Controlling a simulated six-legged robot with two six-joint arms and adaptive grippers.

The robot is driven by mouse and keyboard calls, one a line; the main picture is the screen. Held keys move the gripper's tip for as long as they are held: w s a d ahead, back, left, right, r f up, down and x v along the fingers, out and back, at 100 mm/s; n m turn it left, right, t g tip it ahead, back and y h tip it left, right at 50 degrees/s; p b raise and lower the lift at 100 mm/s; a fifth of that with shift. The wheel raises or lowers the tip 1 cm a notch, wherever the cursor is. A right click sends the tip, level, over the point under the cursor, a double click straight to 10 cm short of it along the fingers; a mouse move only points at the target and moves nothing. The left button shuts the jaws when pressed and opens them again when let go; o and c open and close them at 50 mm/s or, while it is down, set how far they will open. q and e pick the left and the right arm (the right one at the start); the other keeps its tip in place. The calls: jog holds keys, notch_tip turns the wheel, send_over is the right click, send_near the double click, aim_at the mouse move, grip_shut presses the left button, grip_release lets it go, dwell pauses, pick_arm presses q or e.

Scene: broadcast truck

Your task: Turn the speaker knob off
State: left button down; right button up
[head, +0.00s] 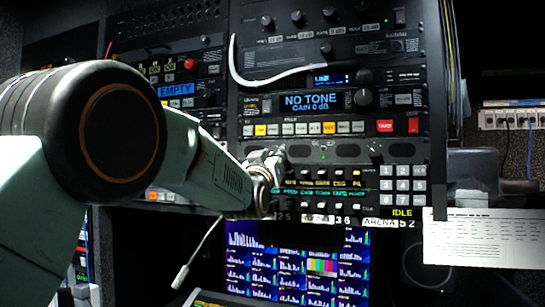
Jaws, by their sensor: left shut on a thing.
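My left arm comes in from the left and covers much of the rack's left side. My left gripper (264,183) is at the left end of the intercom panel (340,187), beside its rows of lit keys. It is shut on a small part of the panel front, seemingly the speaker knob. The gripper hides that part, so its shape and setting cannot be seen. My right gripper is not in view.
Above is a display (314,101) reading "NO TONE" with a large black knob (363,97) beside it. A white cable (270,78) loops at the upper left. A keypad (403,185) is at right. A multi-picture monitor (320,265) is below. A paper sheet (480,238) hangs at right.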

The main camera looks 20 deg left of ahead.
pick_arm(q)
jog(key=shift+r+n+y, duration=0.1)
jog(key=shift+n+y, duration=0.3)
jog(key=shift+n, duration=0.4)
jog(key=c, duration=1.4)
grip_release()
jog(key=shift+s, duration=0.1)
jog(key=o, duration=0.3)
jog(key=shift+s+r, duration=0.15)
jog(key=shift+s, duration=0.05)
jog(key=shift+o, duration=0.2)
jog(key=shift+w, duration=0.15)
